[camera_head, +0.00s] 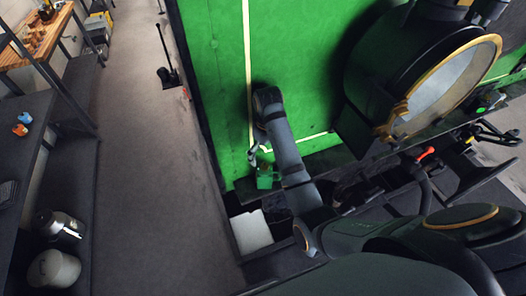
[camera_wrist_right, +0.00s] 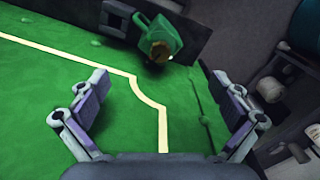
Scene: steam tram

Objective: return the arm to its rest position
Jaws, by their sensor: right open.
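My right gripper (camera_head: 256,152) is beside the green tram side in the head view, at the end of my arm. In the right wrist view its two fingers (camera_wrist_right: 165,88) are spread wide with nothing between them. A small green can-like thing (camera_head: 265,181) stands just below the gripper in the head view. In the right wrist view the green can (camera_wrist_right: 160,38), with a brownish part, is beyond the fingertips and apart from them. My left gripper is not in view.
The green tram side (camera_head: 210,60) with its cream line is close to my right arm. A large round brass-rimmed opening (camera_head: 445,85) is to the right. A white block (camera_head: 250,232) sits low beside the arm. The grey floor (camera_head: 140,170) at left is mostly clear; dark shelves (camera_head: 60,190) stand beyond.

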